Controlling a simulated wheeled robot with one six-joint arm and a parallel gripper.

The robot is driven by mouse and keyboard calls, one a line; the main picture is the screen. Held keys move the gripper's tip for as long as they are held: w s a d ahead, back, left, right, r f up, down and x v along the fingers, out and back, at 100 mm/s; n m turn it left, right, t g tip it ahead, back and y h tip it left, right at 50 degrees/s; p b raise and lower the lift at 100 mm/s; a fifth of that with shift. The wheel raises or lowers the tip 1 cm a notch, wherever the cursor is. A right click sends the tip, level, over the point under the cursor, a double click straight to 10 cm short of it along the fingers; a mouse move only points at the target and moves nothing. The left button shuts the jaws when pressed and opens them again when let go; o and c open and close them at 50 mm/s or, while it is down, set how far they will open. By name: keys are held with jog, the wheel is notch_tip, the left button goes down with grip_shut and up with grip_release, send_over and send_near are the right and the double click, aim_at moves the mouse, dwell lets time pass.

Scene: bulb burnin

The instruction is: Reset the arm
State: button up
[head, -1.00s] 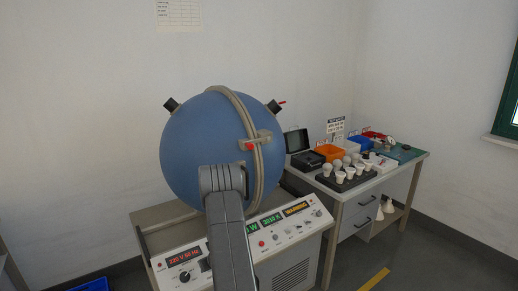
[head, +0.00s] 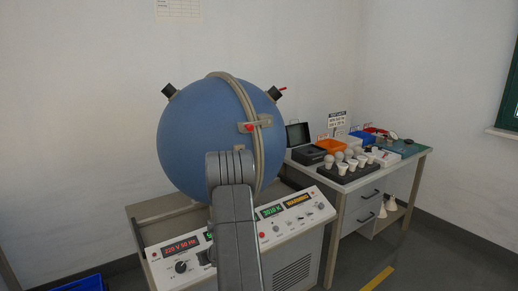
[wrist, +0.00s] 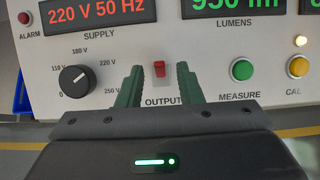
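My arm (head: 233,220) rises in front of the panel in the head view, its top bend before the blue sphere. My gripper (wrist: 158,84) shows in the wrist view as two green fingers standing apart, with nothing held between them. It faces the control panel (wrist: 185,63). The red output switch (wrist: 158,68) appears between the fingertips; I cannot tell whether they touch the panel. In the head view my gripper is hidden behind my arm.
The blue sphere (head: 200,150) with a clamp ring stands behind the panel. A side table (head: 352,205) at right holds bulbs (head: 351,152), an orange bin (head: 331,146) and a black case (head: 297,136). A blue crate (head: 82,284) is on the floor at left.

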jog(key=shift+s+d+f+t+y+b, duration=0.15)
jog(key=shift+f+t+y+b, duration=0.2)
jog(key=shift+b, duration=1.8)
jog(key=shift+s+d+f+t+y+b, duration=0.15)
jog(key=shift+t+b, duration=0.3)
jog(key=shift+b, duration=1.65)
jog(key=shift+r+b, duration=0.3)
jog(key=shift+r, duration=0.05)
